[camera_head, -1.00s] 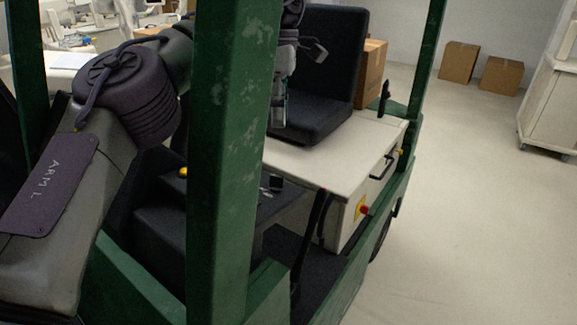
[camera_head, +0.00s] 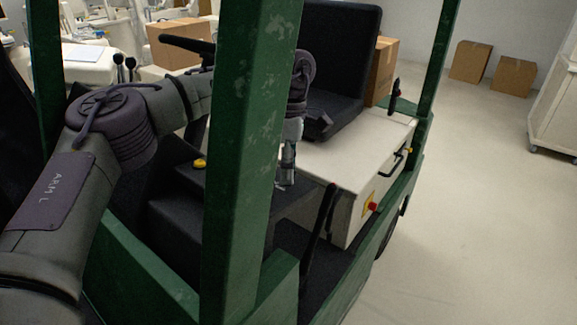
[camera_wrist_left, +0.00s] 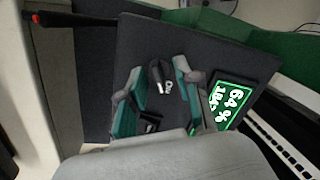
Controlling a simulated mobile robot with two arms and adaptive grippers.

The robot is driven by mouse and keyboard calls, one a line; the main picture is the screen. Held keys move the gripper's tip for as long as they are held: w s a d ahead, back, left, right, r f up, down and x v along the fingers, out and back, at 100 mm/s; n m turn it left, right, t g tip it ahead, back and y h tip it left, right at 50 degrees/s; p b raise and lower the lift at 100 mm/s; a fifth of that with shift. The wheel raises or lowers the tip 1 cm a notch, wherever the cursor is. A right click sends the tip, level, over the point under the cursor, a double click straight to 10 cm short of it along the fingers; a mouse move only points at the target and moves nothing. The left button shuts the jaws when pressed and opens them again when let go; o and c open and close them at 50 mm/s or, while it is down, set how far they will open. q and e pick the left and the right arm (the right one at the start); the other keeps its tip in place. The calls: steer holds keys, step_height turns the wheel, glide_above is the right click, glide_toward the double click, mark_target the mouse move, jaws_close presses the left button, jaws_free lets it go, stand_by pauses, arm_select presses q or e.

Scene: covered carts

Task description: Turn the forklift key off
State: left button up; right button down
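The key (camera_wrist_left: 155,71) shows in the left wrist view as a small dark piece on the dark dash panel (camera_wrist_left: 120,50), with small white marks beside it. My left gripper (camera_wrist_left: 159,74) is open, its two teal-padded fingers on either side of the key. Gaps show between pads and key; I cannot tell whether the fingertips touch the panel. In the head view my left gripper (camera_head: 288,165) points down over the dash, behind the green forklift post (camera_head: 250,130). The key cannot be made out there. My right gripper is out of view.
A red-tipped lever (camera_head: 322,215) rises beside the dash, and a yellow button (camera_head: 199,163) is left of the post. The black seat (camera_head: 340,70) stands behind. Open floor lies to the right.

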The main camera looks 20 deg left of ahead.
arm_select(q)
steer(key=shift+w, duration=0.1)
jaws_close()
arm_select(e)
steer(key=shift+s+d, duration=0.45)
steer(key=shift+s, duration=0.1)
arm_select(q)
steer(key=shift+n, duration=0.3)
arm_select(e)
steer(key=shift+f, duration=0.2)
arm_select(q)
steer(key=n+b, duration=0.2)
steer(key=n, duration=0.2)
steer(key=shift+f+n, duration=0.1)
steer(key=shift+n, duration=0.2)
steer(key=n+b, duration=0.1)
steer(key=n, duration=0.3)
steer(key=shift+n+t+y, duration=0.3)
steer(key=shift+n+t, duration=0.1)
steer(key=shift+n+b, duration=0.3)
steer(key=shift+n, duration=0.5)
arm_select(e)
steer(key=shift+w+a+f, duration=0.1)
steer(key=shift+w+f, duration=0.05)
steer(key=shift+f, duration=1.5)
